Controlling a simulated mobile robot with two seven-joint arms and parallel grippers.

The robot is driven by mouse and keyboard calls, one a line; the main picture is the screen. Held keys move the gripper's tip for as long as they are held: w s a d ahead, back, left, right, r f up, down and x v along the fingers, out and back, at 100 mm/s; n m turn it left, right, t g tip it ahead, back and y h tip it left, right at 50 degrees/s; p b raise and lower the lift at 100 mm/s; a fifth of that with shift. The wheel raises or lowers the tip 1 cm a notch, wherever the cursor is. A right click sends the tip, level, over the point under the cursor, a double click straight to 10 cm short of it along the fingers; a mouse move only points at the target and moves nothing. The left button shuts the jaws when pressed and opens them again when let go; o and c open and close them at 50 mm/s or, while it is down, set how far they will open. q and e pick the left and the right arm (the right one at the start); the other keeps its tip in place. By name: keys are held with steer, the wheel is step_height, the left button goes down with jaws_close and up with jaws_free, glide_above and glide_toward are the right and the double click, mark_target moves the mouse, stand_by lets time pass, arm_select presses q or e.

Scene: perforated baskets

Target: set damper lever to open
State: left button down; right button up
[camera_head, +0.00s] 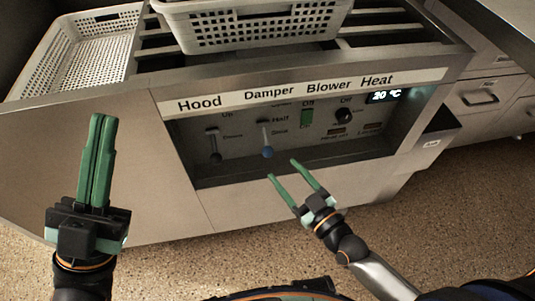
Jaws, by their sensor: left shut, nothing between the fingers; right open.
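The damper lever (267,152) has a blue knob and sits low in its slot, beneath the "Damper" label (269,91) on the recessed panel. The word "Half" is printed beside its slot, above the knob. My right gripper (282,169) is open and empty, its green fingers just below and right of the blue knob, apparently not touching it. My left gripper (101,117) is shut and empty, fingers pointing up in front of the plain cabinet front at the left, away from the panel.
The hood lever (215,156) with a dark knob stands left of the damper lever. White perforated baskets (75,60) sit on top. The panel's lower ledge lies near my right fingers.

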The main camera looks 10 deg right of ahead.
mark_target(269, 152)
steer(key=b+x, duration=0.1)
steer(key=x, duration=0.7)
steer(key=shift+b, duration=0.4)
jaws_close()
stand_by(0.9)
